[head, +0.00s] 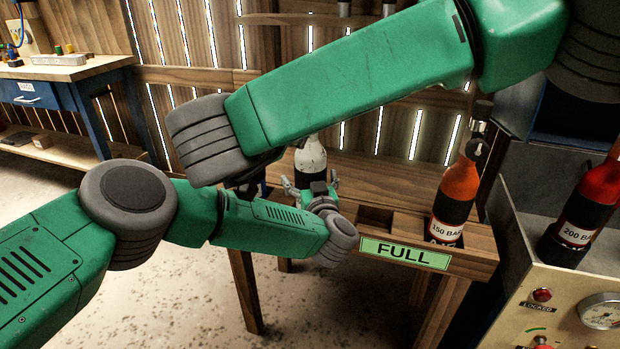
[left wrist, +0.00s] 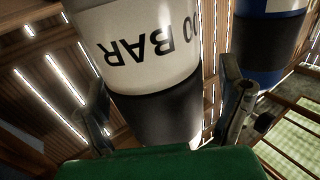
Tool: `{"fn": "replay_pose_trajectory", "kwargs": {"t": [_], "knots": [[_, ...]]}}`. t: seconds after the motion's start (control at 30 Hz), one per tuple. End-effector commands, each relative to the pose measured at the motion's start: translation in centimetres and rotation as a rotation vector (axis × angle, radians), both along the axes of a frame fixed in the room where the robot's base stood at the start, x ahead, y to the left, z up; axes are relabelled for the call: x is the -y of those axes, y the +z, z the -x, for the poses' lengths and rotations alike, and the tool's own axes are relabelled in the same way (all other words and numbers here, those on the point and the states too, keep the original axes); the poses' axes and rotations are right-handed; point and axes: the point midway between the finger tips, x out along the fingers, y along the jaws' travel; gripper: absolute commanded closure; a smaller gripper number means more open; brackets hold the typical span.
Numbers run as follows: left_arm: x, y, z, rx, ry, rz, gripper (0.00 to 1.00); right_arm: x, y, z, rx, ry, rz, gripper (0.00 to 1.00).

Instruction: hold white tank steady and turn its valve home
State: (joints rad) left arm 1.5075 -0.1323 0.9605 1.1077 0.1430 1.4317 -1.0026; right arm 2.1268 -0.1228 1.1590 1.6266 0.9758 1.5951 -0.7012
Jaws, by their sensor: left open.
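The white tank (head: 311,158) stands at the wooden rack, with a black band below its pale shoulder. My right arm's green link covers its top, and its valve is hidden in both views. In the left wrist view the white tank (left wrist: 150,45) fills the middle, its printed label upside down and ending in "BAR". My left gripper (head: 310,190) is open, its fingers on either side of the tank. In the left wrist view its fingers (left wrist: 165,108) flank the black band, with gaps visible. My right arm crosses above; its gripper cannot be made out.
The rack (head: 477,262) has a green "FULL" sign (head: 405,253) on its front. An orange 150 BAR tank (head: 459,190) stands at its right. A red 200 BAR tank (head: 592,208) stands by the gauge panel (head: 570,285). A blue tank (left wrist: 268,8) shows in the left wrist view.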

Motion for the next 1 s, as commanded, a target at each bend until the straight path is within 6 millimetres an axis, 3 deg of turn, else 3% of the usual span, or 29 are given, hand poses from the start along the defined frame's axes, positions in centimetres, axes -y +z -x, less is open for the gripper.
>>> {"fn": "replay_pose_trajectory", "kwargs": {"t": [0.03, 0.3, 0.37, 0.53, 1.0], "knots": [[0.06, 0.67, -0.35, 0.008, 0.002, 0.004, 0.11, -0.58, -1.10, 0.66, -0.023, 0.019, 0.009, 0.66], [0.21, 0.69, -0.41, 0.007, -0.002, 0.006, 0.11, -0.55, -1.14, 0.64, -0.023, 0.018, 0.008, 0.66], [0.23, 0.69, -0.39, 0.007, -0.002, 0.006, 0.29, -0.55, -1.14, 0.65, -0.023, 0.018, 0.008, 0.66], [0.29, 0.68, -0.35, 0.007, -0.003, 0.006, 0.87, -0.54, -1.15, 0.63, -0.023, 0.018, 0.007, 0.66], [0.46, 0.66, -0.26, 0.007, -0.005, 0.007, 0.87, -0.52, -1.17, 0.61, -0.021, 0.017, 0.006, 0.66]]}}
